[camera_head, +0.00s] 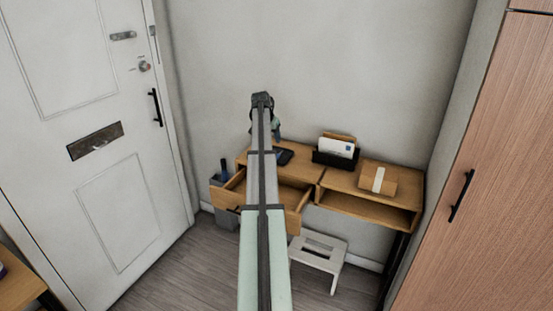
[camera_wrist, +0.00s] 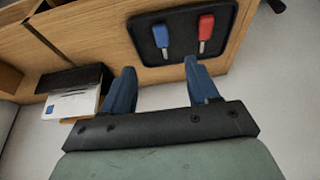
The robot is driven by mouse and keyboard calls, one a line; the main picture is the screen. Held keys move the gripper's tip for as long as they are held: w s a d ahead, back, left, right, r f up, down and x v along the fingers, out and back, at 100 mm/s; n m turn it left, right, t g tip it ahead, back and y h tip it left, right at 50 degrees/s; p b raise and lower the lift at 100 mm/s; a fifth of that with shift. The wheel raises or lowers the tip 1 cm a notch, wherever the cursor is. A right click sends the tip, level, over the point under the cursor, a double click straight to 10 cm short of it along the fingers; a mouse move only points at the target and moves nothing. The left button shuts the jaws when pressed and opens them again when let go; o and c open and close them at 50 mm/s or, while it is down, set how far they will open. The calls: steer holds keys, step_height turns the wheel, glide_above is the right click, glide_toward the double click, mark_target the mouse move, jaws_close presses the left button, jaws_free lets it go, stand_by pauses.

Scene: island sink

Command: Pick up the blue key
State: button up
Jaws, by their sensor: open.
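The blue key (camera_wrist: 162,38) lies on a dark tray (camera_wrist: 147,54) in the upper middle of the wrist view, its metal shaft pointing down the picture. A red key (camera_wrist: 206,27) lies beside it on the right. My gripper (camera_wrist: 160,66) is open and empty, its two blue fingers apart. The blue key appears between and beyond the fingertips, not touched by them. In the head view the dark tray (camera_head: 284,156) lies on the wooden desk (camera_head: 310,171); my arm partly covers this area, and the keys cannot be made out there.
A black holder with envelopes (camera_head: 336,150) stands on the desk right of the tray. A package (camera_head: 378,179) lies further right. A drawer (camera_head: 292,198) stands open under the desk's left part. A white step stool (camera_head: 318,254) and a grey bin (camera_head: 223,215) stand on the floor.

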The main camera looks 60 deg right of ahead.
glide_toward(278, 155)
steer(key=f, duration=0.3)
steer(key=shift+w+f, duration=0.1)
steer(key=shift+w, duration=0.2)
steer(key=shift+d+x, duration=0.1)
steer(key=shift+x, duration=1.2)
steer(key=shift+d+x, duration=0.15)
steer(key=shift+x, duration=1.15)
steer(key=shift+c, duration=0.3)
jaws_close()
